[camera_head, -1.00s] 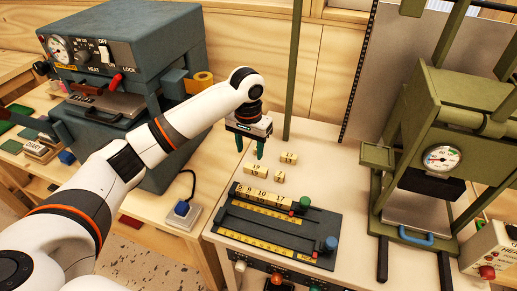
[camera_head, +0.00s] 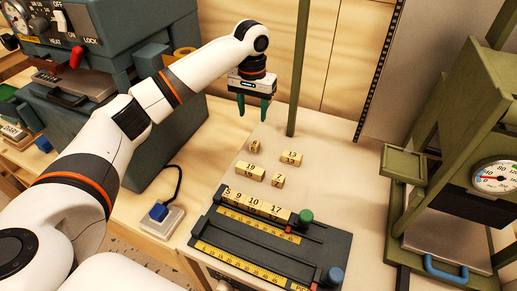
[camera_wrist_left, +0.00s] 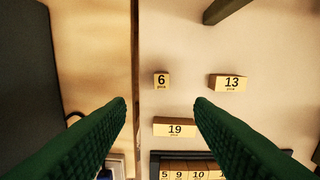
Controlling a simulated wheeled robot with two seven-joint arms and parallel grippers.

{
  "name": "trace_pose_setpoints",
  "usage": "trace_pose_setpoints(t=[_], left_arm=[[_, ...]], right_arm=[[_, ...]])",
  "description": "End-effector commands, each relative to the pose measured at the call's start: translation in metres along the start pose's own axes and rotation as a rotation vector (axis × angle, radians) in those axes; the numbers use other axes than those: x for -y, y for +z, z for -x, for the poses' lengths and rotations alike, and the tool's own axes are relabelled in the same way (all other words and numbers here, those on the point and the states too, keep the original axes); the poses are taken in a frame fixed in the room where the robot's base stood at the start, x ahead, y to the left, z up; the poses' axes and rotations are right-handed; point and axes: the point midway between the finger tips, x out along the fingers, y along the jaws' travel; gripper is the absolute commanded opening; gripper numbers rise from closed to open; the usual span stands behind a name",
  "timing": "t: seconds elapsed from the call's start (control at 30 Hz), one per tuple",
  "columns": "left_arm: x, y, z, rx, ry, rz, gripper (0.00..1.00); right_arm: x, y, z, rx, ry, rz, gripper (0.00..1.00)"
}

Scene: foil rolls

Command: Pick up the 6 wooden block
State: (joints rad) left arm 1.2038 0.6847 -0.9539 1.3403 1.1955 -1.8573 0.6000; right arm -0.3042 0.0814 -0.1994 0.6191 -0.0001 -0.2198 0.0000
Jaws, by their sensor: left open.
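The 6 wooden block (camera_head: 255,146) is a small pale yellow block standing on the light tabletop. In the left wrist view its face with the 6 (camera_wrist_left: 161,80) lies between the finger lines, just beyond the fingertips. My left gripper (camera_head: 253,109) has two green fingers pointing down, spread apart and empty. It hangs above and behind the block in the head view, apart from it. The fingers also show in the left wrist view (camera_wrist_left: 160,101). My right gripper is in neither view.
Nearby are the 13 block (camera_head: 291,158), the 19 block (camera_head: 250,173) and a smaller block (camera_head: 277,182). A dark rack (camera_head: 335,248) holds a row of numbered blocks. A green post (camera_head: 299,70) stands behind, and a green press (camera_head: 455,140) at right.

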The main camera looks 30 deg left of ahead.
Motion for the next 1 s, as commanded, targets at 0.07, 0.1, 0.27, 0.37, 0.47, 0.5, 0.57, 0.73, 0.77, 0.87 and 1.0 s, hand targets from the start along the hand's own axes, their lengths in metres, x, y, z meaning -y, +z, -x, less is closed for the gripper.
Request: trace_pose_setpoints(t=[0.07,0.1,0.27,0.37,0.47,0.5,0.57,0.73,0.77,0.87,1.0], left_arm=[[0.0,0.0,-0.009,0.0,0.0,0.0,0.48],[0.0,0.0,-0.011,0.0,0.0,0.0,0.48],[-0.001,-0.001,-0.032,-0.003,0.001,0.001,0.48],[-0.001,-0.001,-0.05,-0.003,0.001,0.001,0.48],[0.0,0.0,-0.064,-0.002,0.001,0.0,0.48],[0.0,0.0,-0.068,-0.001,0.0,0.0,0.48],[0.0,0.0,-0.072,-0.001,0.0,0.0,0.48],[0.001,0.0,-0.087,-0.002,0.001,0.0,0.48],[0.001,0.0,-0.091,-0.003,0.001,0.0,0.48],[0.002,0.0,-0.107,-0.002,0.001,-0.001,0.48],[0.002,0.0,-0.123,-0.001,0.001,0.0,0.48]], right_arm=[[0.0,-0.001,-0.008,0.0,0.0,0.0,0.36],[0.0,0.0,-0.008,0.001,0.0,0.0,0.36],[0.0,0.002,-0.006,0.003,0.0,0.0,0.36],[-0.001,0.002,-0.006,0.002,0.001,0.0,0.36],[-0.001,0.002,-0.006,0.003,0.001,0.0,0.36],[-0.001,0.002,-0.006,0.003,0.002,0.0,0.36],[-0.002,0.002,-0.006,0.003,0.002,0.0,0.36],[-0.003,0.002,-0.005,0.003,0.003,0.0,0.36],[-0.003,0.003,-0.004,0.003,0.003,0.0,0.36],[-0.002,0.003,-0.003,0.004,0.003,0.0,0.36],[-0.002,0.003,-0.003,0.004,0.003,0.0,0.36]])
